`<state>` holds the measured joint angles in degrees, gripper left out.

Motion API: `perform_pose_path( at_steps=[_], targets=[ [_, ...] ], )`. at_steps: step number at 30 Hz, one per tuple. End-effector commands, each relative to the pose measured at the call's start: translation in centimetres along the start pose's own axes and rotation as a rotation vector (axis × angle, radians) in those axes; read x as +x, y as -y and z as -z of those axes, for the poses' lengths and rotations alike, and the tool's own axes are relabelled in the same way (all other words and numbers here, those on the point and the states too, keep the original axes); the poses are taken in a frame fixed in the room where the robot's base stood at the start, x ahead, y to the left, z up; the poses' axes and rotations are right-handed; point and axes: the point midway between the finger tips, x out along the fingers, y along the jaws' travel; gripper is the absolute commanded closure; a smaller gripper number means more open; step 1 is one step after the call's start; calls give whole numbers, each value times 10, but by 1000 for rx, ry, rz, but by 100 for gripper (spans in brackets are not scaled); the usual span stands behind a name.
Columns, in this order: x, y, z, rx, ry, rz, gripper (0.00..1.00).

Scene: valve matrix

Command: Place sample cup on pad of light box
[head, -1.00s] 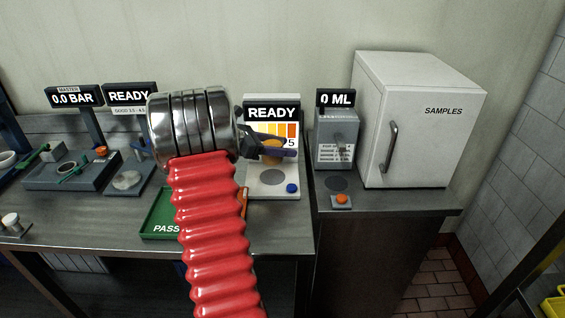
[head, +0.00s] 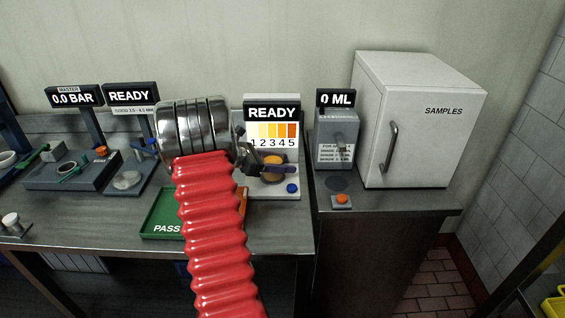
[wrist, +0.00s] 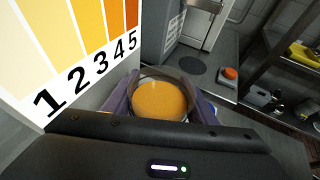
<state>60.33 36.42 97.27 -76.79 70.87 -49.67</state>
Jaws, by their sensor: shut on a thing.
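The sample cup (wrist: 160,100) is round and holds orange-yellow liquid. It sits between the purple-grey fingers of my gripper (wrist: 160,97) in the wrist view. In the head view the cup (head: 273,160) shows partly behind my gripper (head: 272,166), which is shut on it. The light box (head: 271,114) has a READY sign and a colour scale numbered 1 to 5. The cup is in front of this scale, over or near the light box's base (head: 260,190). The pad is hidden behind the gripper and cup, so I cannot tell whether they touch.
A blue button (head: 292,188) is on the base's right front. A grey dispenser (head: 337,140) marked 0 ML and an orange button (head: 341,200) stand to the right, beside a white SAMPLES cabinet (head: 420,120). A green PASS tray (head: 160,215) lies at the front left.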

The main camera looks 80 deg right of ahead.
Motion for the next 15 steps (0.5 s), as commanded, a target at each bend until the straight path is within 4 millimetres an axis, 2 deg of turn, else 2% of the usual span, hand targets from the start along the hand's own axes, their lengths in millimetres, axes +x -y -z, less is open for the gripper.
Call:
perform_pose_path(
  at_steps=[12, 13, 15],
  targets=[
    [1, 0, 2, 0, 1, -1, 77],
    [2, 0, 3, 0, 0, 0, 47],
    [2, 0, 3, 0, 0, 0, 42]
  ],
)
